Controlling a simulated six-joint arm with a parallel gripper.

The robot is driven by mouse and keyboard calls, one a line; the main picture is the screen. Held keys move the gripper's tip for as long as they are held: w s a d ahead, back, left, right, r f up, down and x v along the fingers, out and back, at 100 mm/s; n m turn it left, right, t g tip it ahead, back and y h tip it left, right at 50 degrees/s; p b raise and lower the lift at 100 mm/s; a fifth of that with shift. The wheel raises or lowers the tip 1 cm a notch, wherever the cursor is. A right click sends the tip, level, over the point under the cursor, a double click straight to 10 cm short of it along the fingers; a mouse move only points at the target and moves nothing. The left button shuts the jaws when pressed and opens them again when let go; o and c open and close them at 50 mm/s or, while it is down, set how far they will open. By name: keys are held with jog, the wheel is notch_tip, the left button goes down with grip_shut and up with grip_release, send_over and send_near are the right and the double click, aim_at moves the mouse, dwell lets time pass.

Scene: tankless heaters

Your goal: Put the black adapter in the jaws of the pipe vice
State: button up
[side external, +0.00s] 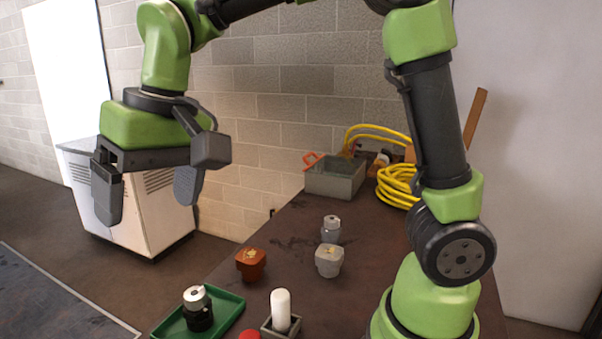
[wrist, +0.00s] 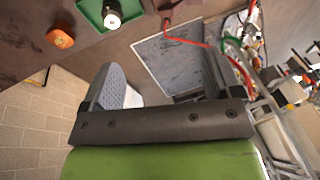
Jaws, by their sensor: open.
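The black adapter (side external: 199,314), with a silver top, stands upright on a green tray (side external: 226,319) at the table's front edge. In the wrist view its pale round top (wrist: 112,19) shows on the green tray (wrist: 92,10) at the upper left. My gripper (side external: 148,196) is open and empty, high up and left of the table, well above and apart from the adapter. Its two spread fingers also show in the wrist view (wrist: 163,80). I cannot clearly make out the pipe vice; a red part (side external: 249,335) is cut off at the bottom edge.
A white cylinder (side external: 282,308) stands in a small grey holder (side external: 268,328) beside the tray. An orange-brown fitting (side external: 250,264) and two grey fittings (side external: 329,260) (side external: 331,229) stand behind. A grey bin (side external: 336,181) and yellow hose (side external: 397,187) lie at the back.

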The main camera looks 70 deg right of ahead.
jog(key=s+d+m+t, duration=0.1)
jog(key=s+d+t, duration=0.1)
jog(key=s+d, duration=0.2)
jog(key=s+d+r+m+t, duration=0.1)
jog(key=s+d, duration=0.4)
jog(key=s, duration=0.6)
jog(key=shift+r+t, duration=0.25)
jog(key=shift+t, duration=0.65)
dwell(0.6)
